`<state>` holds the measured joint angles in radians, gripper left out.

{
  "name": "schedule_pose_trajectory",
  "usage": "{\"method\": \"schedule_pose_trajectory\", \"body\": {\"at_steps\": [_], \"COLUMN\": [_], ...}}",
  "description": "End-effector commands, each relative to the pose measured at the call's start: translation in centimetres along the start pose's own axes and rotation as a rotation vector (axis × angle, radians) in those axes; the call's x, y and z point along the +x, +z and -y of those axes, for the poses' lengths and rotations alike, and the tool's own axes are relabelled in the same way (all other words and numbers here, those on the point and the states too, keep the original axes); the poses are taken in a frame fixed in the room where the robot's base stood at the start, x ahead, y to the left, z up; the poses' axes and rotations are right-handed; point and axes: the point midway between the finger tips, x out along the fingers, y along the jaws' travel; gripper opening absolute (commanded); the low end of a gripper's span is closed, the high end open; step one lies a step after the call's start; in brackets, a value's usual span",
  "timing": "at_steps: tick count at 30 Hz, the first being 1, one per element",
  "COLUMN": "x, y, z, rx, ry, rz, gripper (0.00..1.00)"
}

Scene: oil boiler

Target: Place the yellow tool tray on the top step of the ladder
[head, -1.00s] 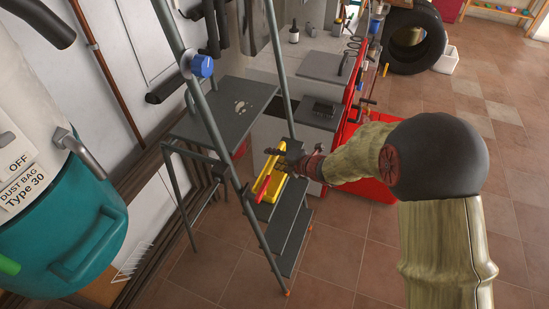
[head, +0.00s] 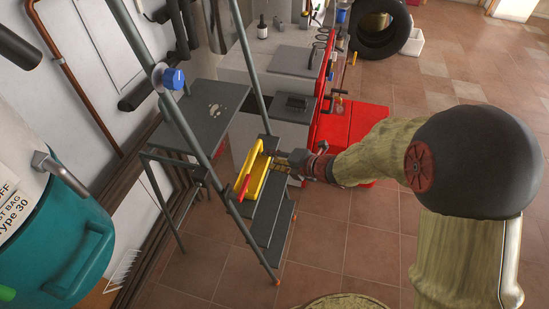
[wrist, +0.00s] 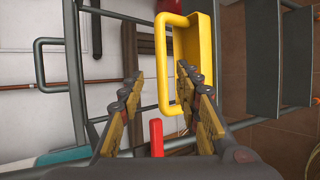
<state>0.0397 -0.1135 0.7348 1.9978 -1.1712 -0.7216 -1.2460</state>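The yellow tool tray (head: 256,178) rests at a lower step of the grey ladder (head: 177,116), partly behind its side rail. Something red (head: 244,188) lies along it. The ladder's dark flat top step (head: 204,113) is higher and to the left, with a small pale patch on it. My gripper (head: 279,160) is just right of the tray. In the wrist view my gripper (wrist: 156,73) is open. The yellow handle (wrist: 164,75) shows between its fingers, and the right finger overlaps the tray body (wrist: 197,45). Contact cannot be told.
A teal dust-bag machine (head: 70,245) stands at the left. A blue knob (head: 173,78) is by the ladder's left rail. A grey workbench (head: 290,90) and red cabinet (head: 350,125) stand behind. The tiled floor (head: 215,268) is clear in front of the ladder.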

Motion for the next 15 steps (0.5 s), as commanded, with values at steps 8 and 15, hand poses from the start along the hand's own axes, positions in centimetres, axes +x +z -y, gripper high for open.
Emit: {"method": "schedule_pose_trajectory", "body": {"at_steps": [8, 15], "x": [-1.1, -11.5], "y": [1.5, 9.7], "z": [-0.6, -3.6], "rx": [0.045, 0.537], "ry": [-0.019, -0.104], "rz": [0.052, 0.464], "gripper": [0.34, 0.34]}}
